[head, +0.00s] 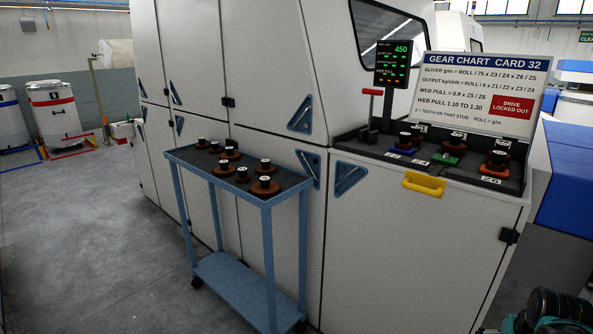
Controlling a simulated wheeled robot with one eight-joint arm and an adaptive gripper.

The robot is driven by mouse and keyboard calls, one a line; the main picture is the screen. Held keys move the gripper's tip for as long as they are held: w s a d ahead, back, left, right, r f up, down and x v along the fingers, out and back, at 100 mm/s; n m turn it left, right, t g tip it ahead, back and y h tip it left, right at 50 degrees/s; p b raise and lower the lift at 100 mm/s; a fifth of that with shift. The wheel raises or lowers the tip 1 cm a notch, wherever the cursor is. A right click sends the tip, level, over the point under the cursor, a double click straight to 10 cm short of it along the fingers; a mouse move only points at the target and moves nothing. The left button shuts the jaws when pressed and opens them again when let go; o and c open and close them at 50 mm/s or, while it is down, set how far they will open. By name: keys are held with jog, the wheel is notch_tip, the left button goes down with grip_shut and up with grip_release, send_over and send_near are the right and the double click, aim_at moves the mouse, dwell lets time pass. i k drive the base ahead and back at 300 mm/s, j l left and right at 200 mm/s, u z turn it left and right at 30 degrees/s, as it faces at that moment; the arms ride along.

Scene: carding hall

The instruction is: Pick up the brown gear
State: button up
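Several brown gears with dark hubs and pale tops stand on the blue cart's dark top. More brown-looking gears (404,146) sit in the machine's open tray; one at the right (496,169) has an orange base. The frame does not show which one is meant.
The blue cart (267,225) stands against the white machine (400,245). The machine's dark tray (465,172) also holds a green-based piece (446,157); a yellow handle (424,183) is below, a gear chart sign (480,90) behind. Floor (100,240) left of the cart is clear.

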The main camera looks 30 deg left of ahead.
aim_at(243, 177)
jog(key=u, duration=1.7)
